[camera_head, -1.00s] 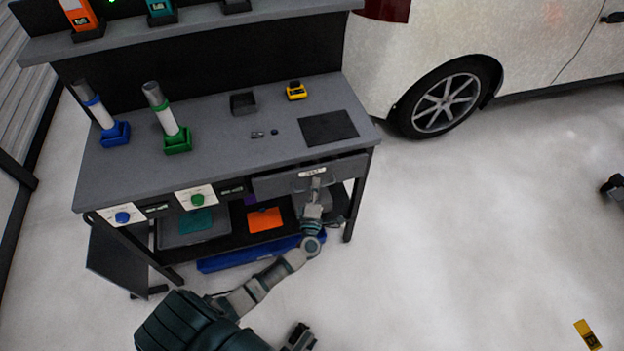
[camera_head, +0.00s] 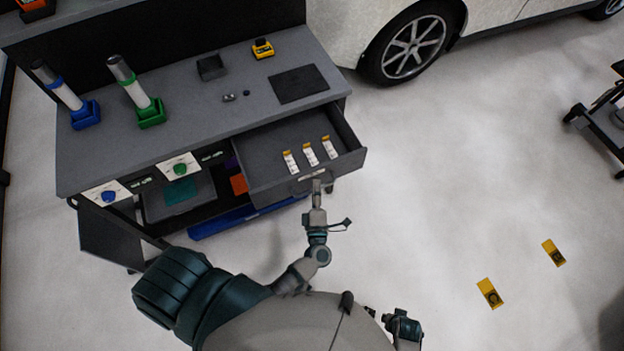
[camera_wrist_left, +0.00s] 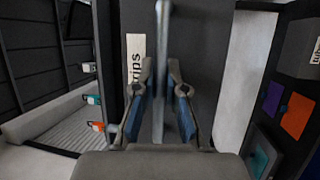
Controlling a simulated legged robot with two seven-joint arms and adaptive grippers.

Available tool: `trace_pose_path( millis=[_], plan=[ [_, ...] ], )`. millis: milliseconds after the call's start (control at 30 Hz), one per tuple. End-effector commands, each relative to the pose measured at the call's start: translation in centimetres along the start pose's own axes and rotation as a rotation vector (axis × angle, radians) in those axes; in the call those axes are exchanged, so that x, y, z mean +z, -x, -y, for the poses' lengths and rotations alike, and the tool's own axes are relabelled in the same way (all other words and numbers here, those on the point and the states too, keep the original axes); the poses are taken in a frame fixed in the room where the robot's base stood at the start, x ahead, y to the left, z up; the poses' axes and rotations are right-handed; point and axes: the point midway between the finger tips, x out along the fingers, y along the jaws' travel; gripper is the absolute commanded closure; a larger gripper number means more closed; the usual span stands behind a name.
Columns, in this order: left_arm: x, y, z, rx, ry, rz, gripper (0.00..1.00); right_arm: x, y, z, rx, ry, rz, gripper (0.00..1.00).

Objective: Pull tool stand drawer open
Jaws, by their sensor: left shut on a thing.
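The tool stand (camera_head: 195,120) is a grey workbench with a dark frame. Its drawer (camera_head: 345,167) is pulled out, with several small white and yellow items lying inside. My left gripper (camera_head: 317,187) is at the middle of the drawer front, shut on the handle. In the left wrist view, the grey handle bar (camera_wrist_left: 162,50) stands between the two blue-padded fingers of the left gripper (camera_wrist_left: 160,80). A white label (camera_wrist_left: 136,75) shows on the drawer front behind them. My right gripper (camera_head: 402,326) shows only partly at the bottom edge, and its jaws are unclear.
A blue-based tube (camera_head: 68,95) and a green-based tube (camera_head: 136,90) stand on the bench top. A dark mat (camera_head: 298,84) and small yellow item (camera_head: 262,48) lie there too. A white car (camera_head: 340,25) stands behind.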

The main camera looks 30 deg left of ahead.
Motion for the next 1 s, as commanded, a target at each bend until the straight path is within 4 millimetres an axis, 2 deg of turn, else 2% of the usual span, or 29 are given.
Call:
trace_pose_path(
  millis=[400,433,533,867,1000],
  plan=[
    [0.2,0.5,0.4,-0.011,-0.002,0.007,1.0,0.1,-0.1,0.1,-0.001,0.0,0.002,0.6],
    [0.2,0.5,0.4,-0.011,-0.002,0.007,0.87,0.1,-0.1,0.1,-0.001,0.0,0.002,0.6],
    [0.2,0.5,0.4,-0.01,-0.002,0.006,0.63,0.1,-0.1,0.1,-0.001,0.0,0.002,0.6],
    [0.1,0.6,0.1,-0.004,-0.002,0.002,0.63,-0.1,-0.1,-0.1,0.001,-0.001,-0.001,0.6],
    [0.1,2.2,0.2,-0.008,-0.002,0.003,0.63,0.0,-0.1,-0.1,0.001,0.0,0.0,0.6]
  ],
)
